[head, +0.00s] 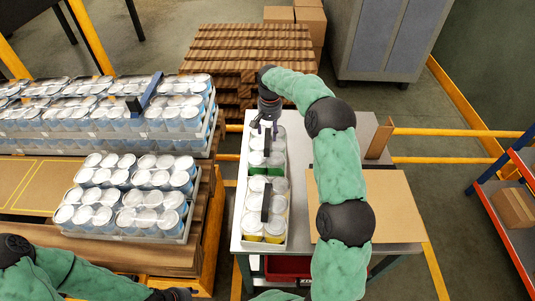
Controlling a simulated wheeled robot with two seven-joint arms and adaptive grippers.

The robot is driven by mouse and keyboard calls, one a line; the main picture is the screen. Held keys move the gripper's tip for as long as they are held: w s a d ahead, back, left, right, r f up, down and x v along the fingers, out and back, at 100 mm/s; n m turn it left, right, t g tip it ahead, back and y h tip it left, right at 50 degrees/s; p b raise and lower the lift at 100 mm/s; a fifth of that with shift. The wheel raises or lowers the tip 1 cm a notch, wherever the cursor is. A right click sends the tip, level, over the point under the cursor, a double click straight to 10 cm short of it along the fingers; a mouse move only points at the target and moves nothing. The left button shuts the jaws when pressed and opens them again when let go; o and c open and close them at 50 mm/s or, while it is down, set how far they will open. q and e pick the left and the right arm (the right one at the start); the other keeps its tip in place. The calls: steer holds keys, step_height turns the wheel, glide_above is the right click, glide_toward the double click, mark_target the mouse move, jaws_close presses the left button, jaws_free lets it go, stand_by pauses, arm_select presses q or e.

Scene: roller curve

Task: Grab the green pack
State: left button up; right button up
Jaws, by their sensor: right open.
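The green pack (258,170) is a group of white-topped cans with a green band low on its side. It stands at the far end of a narrow white tray (241,232) on the table, with a dark upright handle in its middle. My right gripper (266,126) is open over the far part of this pack, close to the handle. I cannot tell whether it touches. The gripper and wrist hide part of the far cans. My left gripper (176,294) is low at the bottom edge, partly cut off, and its fingers are unclear.
A yellow-banded pack (264,232) with its own handle stands nearer in the same tray. Trays of blue cans (130,200) fill the left side. A brown board (390,205) lies on the table's right. Stacked pallets (240,50) and a grey cabinet (385,40) stand behind.

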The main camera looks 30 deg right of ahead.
mark_target(269, 136)
steer(key=f, duration=0.3)
steer(key=f+b, duration=0.1)
steer(key=f, duration=0.1)
steer(key=shift+w, duration=0.25)
steer(key=shift+r, duration=0.1)
jaws_close()
steer(key=shift+w+r, duration=0.1)
steer(key=shift+r, duration=0.1)
